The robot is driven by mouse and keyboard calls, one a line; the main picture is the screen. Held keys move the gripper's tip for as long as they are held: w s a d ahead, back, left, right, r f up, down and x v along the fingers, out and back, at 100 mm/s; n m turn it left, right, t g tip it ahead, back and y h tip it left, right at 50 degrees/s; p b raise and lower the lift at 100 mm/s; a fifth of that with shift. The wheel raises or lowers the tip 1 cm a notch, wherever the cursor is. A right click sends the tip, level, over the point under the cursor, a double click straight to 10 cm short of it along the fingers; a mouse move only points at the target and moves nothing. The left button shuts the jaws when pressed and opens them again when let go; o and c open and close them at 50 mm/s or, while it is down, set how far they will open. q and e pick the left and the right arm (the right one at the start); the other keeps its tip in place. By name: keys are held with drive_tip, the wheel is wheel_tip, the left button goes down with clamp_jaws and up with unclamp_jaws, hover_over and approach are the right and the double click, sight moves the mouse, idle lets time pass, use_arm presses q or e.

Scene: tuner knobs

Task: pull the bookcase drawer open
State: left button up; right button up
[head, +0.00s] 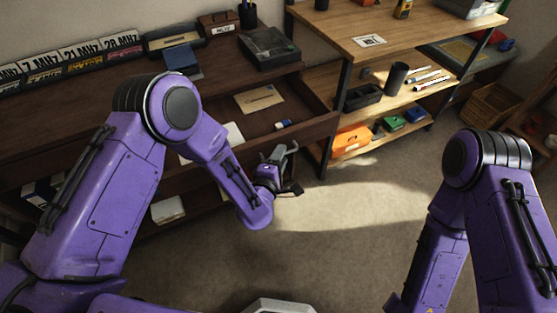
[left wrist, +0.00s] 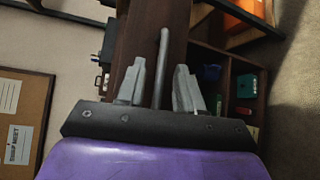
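The dark brown bookcase (head: 225,72) stands against the wall at the left. A long brown front (head: 312,130) runs along it, with papers lying behind it; how far the drawer stands out is hard to tell. My left gripper (head: 285,155) is at this front in the head view. In the left wrist view a grey bar handle (left wrist: 163,45) on the brown drawer front (left wrist: 135,35) lies between the two fingers of my left gripper (left wrist: 160,85). The fingers are apart, with a gap on each side of the bar. My right gripper is out of view; only its arm shows.
A wooden shelf unit (head: 365,35) stands right of the bookcase, with an orange box (head: 351,140) on its low shelf. An envelope (head: 259,99) lies behind the brown front. Carpet between my arms is clear. A pinboard (left wrist: 22,120) hangs on the wall.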

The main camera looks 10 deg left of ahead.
use_arm(q)
drive_tip(key=b+v, duration=0.1)
drive_tip(key=v, duration=0.9)
drive_tip(key=shift+s, duration=0.2)
drive_tip(key=s+a+f+m+g+y, duration=0.3)
drive_tip(key=s+a+f+m+g, duration=0.3)
drive_tip(key=a+f+m, duration=0.4)
drive_tip(key=s+a+f+g+y, duration=0.2)
drive_tip(key=s+a+f+g, duration=0.1)
drive_tip(key=s+a, duration=0.3)
drive_tip(key=s+a+f+g+y, duration=0.1)
drive_tip(key=s+a+f+g, duration=0.2)
drive_tip(key=s, duration=0.7)
wheel_tip(320, 180, down, 3)
drive_tip(key=a, duration=0.2)
drive_tip(key=shift+s+a+r+m+g+y, duration=0.2)
drive_tip(key=shift+s+a+m+g+y, duration=0.1)
drive_tip(key=shift+s+a+g+y, duration=0.1)
